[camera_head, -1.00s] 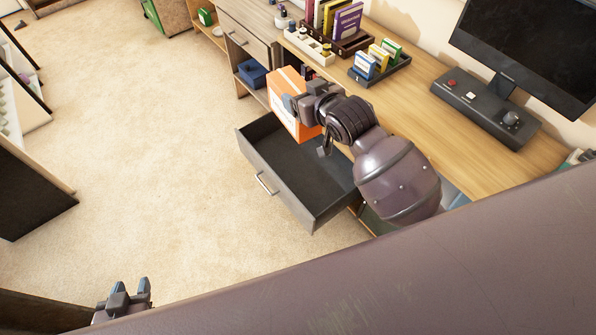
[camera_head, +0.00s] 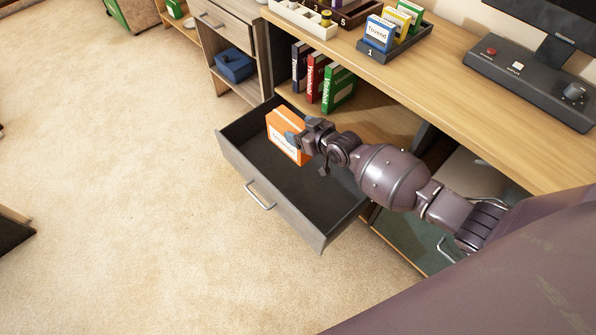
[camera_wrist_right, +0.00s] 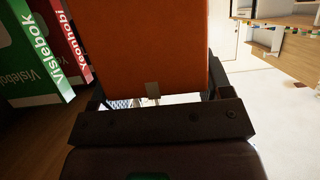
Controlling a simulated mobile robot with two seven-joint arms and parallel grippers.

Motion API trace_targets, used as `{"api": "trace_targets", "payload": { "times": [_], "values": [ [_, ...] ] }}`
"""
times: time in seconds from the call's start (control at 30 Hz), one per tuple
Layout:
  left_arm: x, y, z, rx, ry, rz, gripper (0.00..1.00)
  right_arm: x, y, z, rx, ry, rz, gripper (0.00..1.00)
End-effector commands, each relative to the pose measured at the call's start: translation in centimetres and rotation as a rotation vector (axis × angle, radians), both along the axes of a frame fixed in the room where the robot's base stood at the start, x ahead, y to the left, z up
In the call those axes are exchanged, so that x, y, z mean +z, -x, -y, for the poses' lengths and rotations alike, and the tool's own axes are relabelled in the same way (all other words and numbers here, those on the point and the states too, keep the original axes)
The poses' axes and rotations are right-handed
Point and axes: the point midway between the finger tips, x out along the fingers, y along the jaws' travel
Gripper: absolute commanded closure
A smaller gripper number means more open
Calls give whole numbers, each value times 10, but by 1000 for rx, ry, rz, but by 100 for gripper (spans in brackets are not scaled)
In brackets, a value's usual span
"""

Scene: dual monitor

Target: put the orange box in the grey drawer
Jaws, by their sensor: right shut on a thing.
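The orange box (camera_head: 286,136) with a white label is in my right gripper (camera_head: 297,138), which is shut on it. In the head view the box is over the left part of the open grey drawer (camera_head: 262,201), near its back left corner. I cannot tell whether it touches the drawer floor. In the right wrist view the orange box (camera_wrist_right: 145,40) fills the upper middle, between the fingers, and hides much beyond it. The drawer is pulled out and its visible floor is bare. My left gripper is not in view.
Books, including a green one (camera_head: 338,89), stand on the shelf behind the drawer. The desk top (camera_head: 450,105) is above, with a dark tray of small boxes (camera_head: 408,48). A blue bin (camera_head: 234,65) sits in the cabinet to the left. The carpet in front is clear.

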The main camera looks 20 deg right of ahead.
Motion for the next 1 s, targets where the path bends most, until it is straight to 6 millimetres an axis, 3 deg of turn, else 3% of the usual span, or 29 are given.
{"api": "trace_targets", "payload": {
  "times": [0.27, 0.43, 0.7, 1.0],
  "values": [
    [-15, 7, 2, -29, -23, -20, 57, -56, 2, 1, -2, 0, -11, 72],
    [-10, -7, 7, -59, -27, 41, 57, -94, 3, 1, -1, -1, -13, 72],
    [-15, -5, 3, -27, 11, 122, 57, -147, 3, 1, -1, 1, -10, 72],
    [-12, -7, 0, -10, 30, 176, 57, -165, -1, 1, -1, -1, 0, 72]
  ]
}}
